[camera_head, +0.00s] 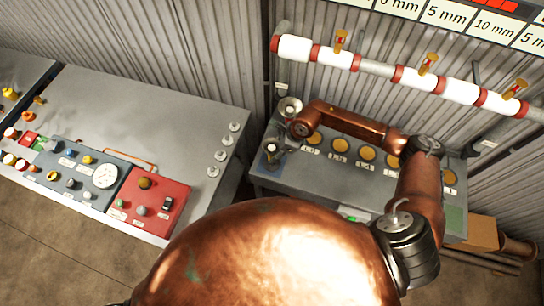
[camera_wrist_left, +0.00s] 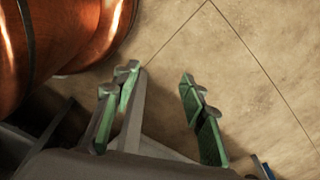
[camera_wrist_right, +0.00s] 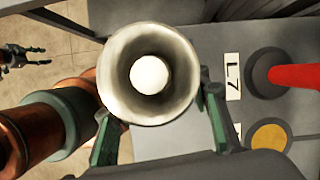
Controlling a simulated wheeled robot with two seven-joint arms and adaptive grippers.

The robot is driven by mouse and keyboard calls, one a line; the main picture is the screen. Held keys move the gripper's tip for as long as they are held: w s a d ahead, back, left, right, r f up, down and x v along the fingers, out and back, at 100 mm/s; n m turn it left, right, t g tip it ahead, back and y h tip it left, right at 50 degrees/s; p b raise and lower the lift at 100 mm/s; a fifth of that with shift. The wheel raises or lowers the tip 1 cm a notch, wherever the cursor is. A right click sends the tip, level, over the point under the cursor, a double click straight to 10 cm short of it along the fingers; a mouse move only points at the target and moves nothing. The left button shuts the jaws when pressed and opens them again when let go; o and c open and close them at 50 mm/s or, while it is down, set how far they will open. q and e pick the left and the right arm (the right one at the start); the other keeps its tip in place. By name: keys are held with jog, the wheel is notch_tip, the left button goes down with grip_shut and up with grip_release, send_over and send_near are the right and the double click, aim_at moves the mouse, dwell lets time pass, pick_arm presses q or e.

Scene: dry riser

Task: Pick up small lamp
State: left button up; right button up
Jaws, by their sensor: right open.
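The small lamp (camera_wrist_right: 150,75), a pale metal cone around a round white bulb, fills the middle of the right wrist view with its mouth facing the camera. My right gripper (camera_wrist_right: 156,118) is open, with one green-padded finger on each side of the lamp. I cannot tell if the fingers touch it. In the head view a pale round cup (camera_head: 290,106) shows beside my right wrist at the panel's left end, and the gripper is small and partly hidden there. My left gripper (camera_wrist_left: 160,97) is open and empty above the floor.
The grey panel under my right arm carries a row of yellow discs (camera_head: 367,153). A red-and-white pipe (camera_head: 405,77) runs above it. A second grey console (camera_head: 155,105) with red and blue control boxes stands left. A red handle (camera_wrist_right: 297,77) is near label L7 (camera_wrist_right: 232,77).

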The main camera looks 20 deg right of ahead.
jog(key=shift+x, duration=1.55)
grip_shut()
jog(key=shift+r, duration=0.15)
